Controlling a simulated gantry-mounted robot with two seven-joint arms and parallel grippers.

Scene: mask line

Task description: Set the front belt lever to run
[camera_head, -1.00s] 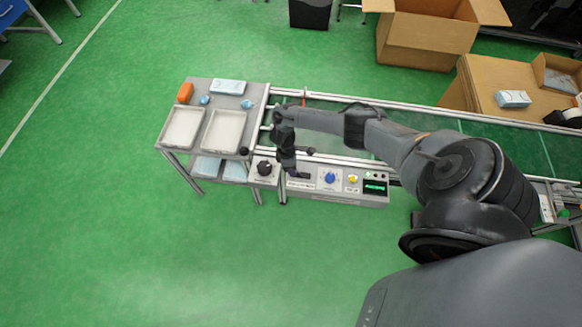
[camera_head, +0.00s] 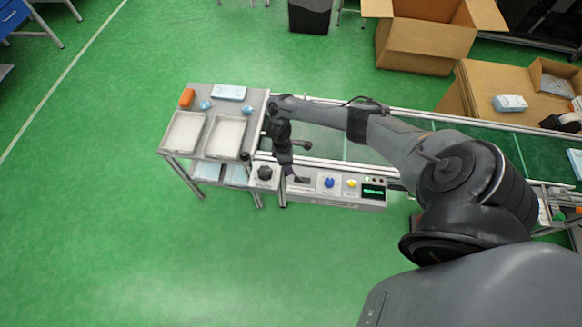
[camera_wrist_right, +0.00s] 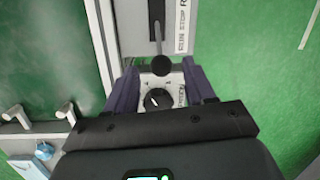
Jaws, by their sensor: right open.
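The front belt lever (camera_wrist_right: 161,64) has a black ball knob on a thin rod. In the right wrist view it rises from a dark slot (camera_wrist_right: 156,18) beside a label partly reading STOP, and its ball points back toward my gripper. My right gripper (camera_wrist_right: 162,86) is open, with one purple finger on each side of the view. The ball shows just past the fingertips; I cannot tell its height relative to them. In the head view my right gripper (camera_head: 287,170) is over the control panel (camera_head: 335,202) and hides the ball. My left gripper is not in view.
The panel carries a black dial (camera_head: 264,172), a blue knob (camera_head: 329,183), a yellow button (camera_head: 352,183) and a lit display (camera_head: 373,191). A side table (camera_head: 208,152) with two trays stands left. The belt (camera_head: 320,141) runs behind. Floor in front is clear.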

